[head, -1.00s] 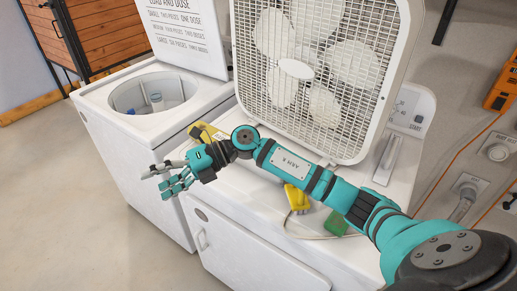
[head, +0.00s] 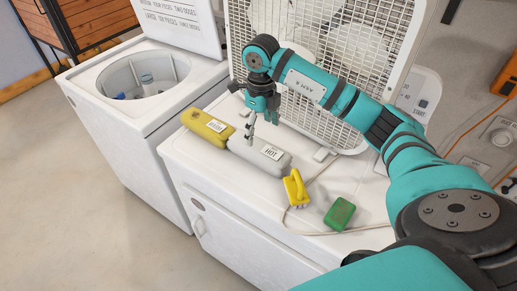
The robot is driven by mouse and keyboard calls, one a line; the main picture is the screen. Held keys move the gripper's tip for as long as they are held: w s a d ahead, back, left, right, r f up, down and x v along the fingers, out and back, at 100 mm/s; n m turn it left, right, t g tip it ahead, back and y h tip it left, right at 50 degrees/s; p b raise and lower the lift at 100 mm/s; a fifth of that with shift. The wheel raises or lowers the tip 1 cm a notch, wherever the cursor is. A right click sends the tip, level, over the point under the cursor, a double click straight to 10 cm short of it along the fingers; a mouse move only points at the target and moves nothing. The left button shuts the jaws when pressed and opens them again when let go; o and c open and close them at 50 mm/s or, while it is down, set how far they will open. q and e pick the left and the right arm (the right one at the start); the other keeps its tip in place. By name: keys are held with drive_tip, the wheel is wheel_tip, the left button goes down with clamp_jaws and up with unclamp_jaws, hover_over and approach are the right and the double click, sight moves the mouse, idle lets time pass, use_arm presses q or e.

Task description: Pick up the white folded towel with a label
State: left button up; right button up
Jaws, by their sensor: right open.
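The white folded towel (head: 272,163) lies as a rounded roll on top of the white machine, with a label reading "HOT" on its upper side. My right gripper (head: 261,126) is open above the towel's back left part, fingers pointing down. One thin finger hangs close to the towel's left part; I cannot tell whether it touches. Nothing shows between the fingers. My left gripper is not in view.
A yellow labelled roll (head: 208,127) lies left of the towel. A yellow object (head: 295,188) and a green block (head: 339,213) lie to the right, by a cable. A box fan (head: 240,50) stands behind. An open washer (head: 90,75) is at left.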

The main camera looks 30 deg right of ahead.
sight(259, 145)
wheel_tip(259, 145, down, 4)
drive_tip(key=shift+r+p, duration=0.2)
drive_tip(key=shift+p, duration=0.2)
drive_tip(key=shift+a+f+p, duration=0.15)
drive_tip(key=shift+f+p, duration=0.2)
drive_tip(key=shift+f, duration=0.15)
wheel_tip(259, 145, down, 4)
drive_tip(key=shift+a+r+p, duration=0.15)
drive_tip(key=shift+p, duration=0.75)
drive_tip(key=shift+f, duration=0.45)
drive_tip(key=shift+c, duration=0.2)
drive_tip(key=shift+w, duration=0.1)
drive_tip(key=c, duration=1.3)
